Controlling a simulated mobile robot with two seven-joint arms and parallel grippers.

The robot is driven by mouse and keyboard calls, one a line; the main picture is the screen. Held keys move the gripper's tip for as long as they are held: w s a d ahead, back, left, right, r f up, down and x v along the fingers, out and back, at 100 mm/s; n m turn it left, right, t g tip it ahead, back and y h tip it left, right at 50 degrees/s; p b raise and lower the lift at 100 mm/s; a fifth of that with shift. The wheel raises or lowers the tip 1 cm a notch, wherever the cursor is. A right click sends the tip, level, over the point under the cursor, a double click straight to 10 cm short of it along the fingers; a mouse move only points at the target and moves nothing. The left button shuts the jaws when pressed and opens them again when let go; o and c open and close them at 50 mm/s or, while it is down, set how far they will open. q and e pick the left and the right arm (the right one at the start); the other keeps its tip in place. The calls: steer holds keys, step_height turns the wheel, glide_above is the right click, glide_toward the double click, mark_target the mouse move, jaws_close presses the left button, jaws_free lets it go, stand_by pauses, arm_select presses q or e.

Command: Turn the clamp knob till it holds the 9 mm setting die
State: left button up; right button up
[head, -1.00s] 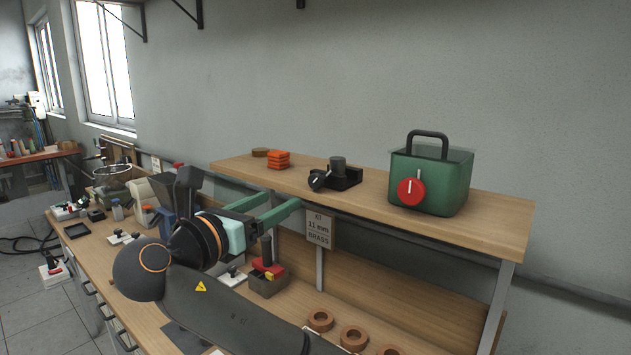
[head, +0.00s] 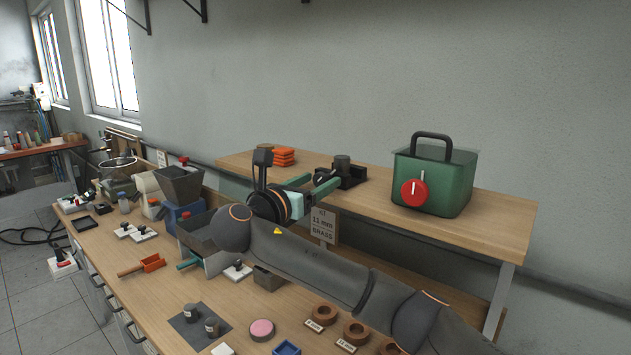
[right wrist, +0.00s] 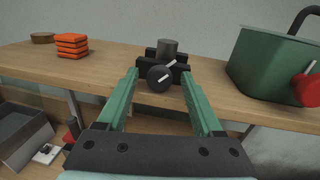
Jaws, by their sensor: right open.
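The black clamp (head: 353,175) sits on the raised wooden shelf, with a dark grey cylinder (head: 342,163) standing upright in it. No size marking is readable on this cylinder. The clamp's round black knob (right wrist: 158,79) faces me in the right wrist view, its white pointer line slanting up to the right. My right gripper (head: 322,184) is open and empty, in front of the clamp. In the right wrist view its green fingers (right wrist: 160,76) point at the clamp, one on each side of the knob; I cannot tell whether they touch it. My left gripper is not in view.
A green box (head: 433,182) with a red dial stands to the clamp's right. Orange blocks (head: 284,156) lie to its left. A tag (head: 322,225) reading 11 mm brass hangs at the shelf edge. Small labelled cylinders (head: 191,311) and brown rings (head: 357,331) lie on the bench below.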

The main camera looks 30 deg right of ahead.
jaws_close()
stand_by(0.5)
steer(key=shift+f+m, duration=0.1)
steer(key=shift+m, duration=0.7)
steer(key=shift+m+h, duration=0.3)
steer(key=shift+m, duration=1.1)
jaws_free()
